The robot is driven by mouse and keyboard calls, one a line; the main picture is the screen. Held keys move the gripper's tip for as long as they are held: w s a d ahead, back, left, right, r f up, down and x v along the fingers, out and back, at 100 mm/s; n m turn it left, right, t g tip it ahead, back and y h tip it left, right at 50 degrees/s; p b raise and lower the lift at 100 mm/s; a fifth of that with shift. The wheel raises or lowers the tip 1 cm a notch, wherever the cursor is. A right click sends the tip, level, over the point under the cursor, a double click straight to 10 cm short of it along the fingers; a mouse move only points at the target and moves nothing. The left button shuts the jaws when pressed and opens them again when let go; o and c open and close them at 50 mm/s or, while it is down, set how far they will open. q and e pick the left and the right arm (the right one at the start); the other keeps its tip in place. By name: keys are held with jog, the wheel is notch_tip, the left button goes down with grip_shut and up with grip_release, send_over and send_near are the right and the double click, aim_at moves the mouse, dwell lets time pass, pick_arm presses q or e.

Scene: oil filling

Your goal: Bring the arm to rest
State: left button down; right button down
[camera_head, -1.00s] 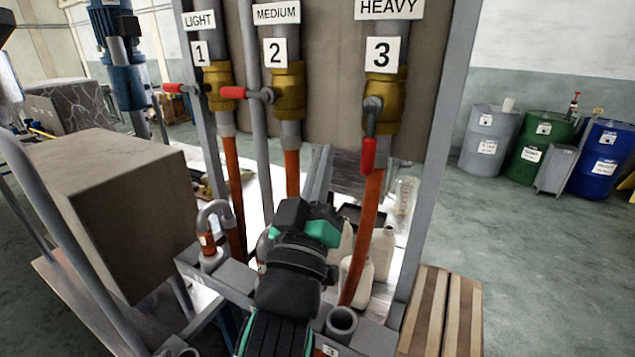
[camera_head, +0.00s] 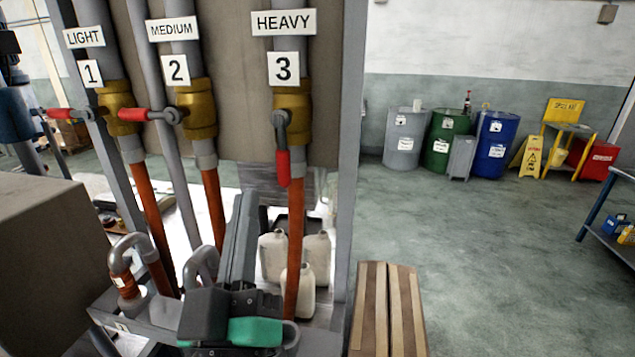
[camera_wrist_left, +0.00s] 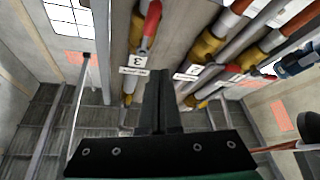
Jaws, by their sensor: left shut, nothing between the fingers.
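My left gripper (camera_head: 240,222) points up in front of the filling station, below the brass valves. In the left wrist view its two dark fingers (camera_wrist_left: 161,85) are pressed together with nothing between them. The heavy valve (camera_head: 291,112), labelled 3, has its red handle (camera_head: 283,168) hanging down. The light valve (camera_head: 117,108) and the medium valve (camera_head: 196,108) have their red handles pointing sideways to the left. My right gripper is not seen.
White jugs (camera_head: 272,255) stand behind the orange hoses. A brown box (camera_head: 40,262) is at the left, a slatted wooden pallet (camera_head: 388,310) at the lower right. Drums (camera_head: 404,138) line the far wall. The floor (camera_head: 480,250) at the right is open.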

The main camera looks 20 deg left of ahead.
pick_arm(q)
jog(key=s+a+r+t, duration=0.35)
jog(key=a+r, duration=0.25)
jog(key=r, duration=0.2)
jog(key=s+d+r+m+t+h, duration=0.25)
jog(key=d+m+h, duration=0.25)
jog(key=m+h, duration=0.45)
notch_tip(320, 180, up, 30)
jog(key=h+p, duration=0.1)
jog(key=p, duration=2.8)
jog(key=shift+s+d+m+p, duration=0.3)
jog(key=shift+d+m+p, duration=0.05)
jog(key=shift+m, duration=0.1)
